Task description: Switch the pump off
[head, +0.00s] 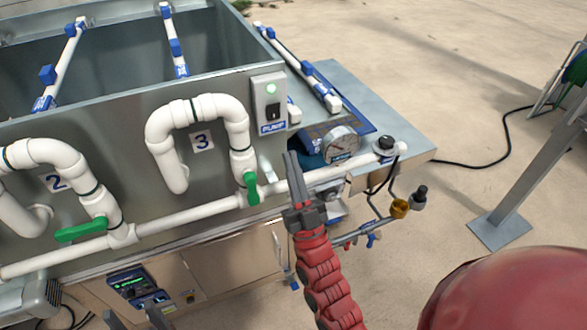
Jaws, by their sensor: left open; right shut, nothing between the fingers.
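The pump switch box (258,90) is a grey box on the right end of the metal tank's front wall. It has a pale green round lamp (271,89), a black switch (273,111) and a blue label reading PUMP (272,128). I cannot tell which way the switch is set. My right gripper (292,156), on a red arm, is shut and empty, pointing up, just below and right of the box in the picture. It does not appear to touch the switch. My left gripper (138,316) is open at the bottom edge, only its fingertips showing.
White pipes (200,108) with green valve handles (251,188) run along the tank front (130,125). A round gauge (340,144) stands right of my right gripper. Open floor lies to the right.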

